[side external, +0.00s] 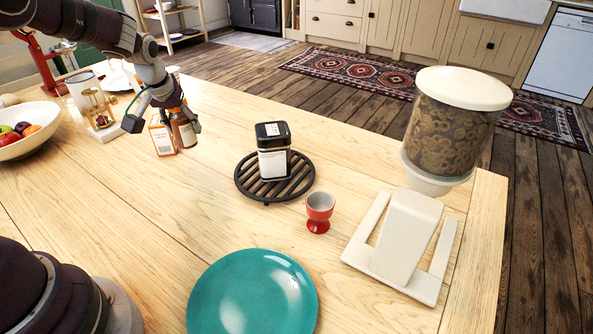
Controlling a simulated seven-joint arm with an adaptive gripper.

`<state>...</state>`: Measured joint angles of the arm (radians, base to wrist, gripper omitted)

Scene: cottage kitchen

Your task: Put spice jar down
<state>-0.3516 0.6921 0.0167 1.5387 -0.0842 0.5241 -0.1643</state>
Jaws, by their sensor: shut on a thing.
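My gripper (165,124) is at the upper left of the side external view, over the far left part of the wooden table. It is shut on a small brown jar (184,132) with a pale label, which I take to be the spice jar. The jar looks nearly upright, and its top is partly hidden by my gripper. I cannot tell whether its base touches the table (230,228). An orange and white box (162,139) stands just left of the jar.
A black-lidded container (273,163) stands on a dark round trivet (248,186). Near it are a red egg cup (319,211), a teal plate (250,295) and a large jar dispenser (450,130). A fruit bowl (42,117) is far left. Bare wood lies between my gripper and the trivet.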

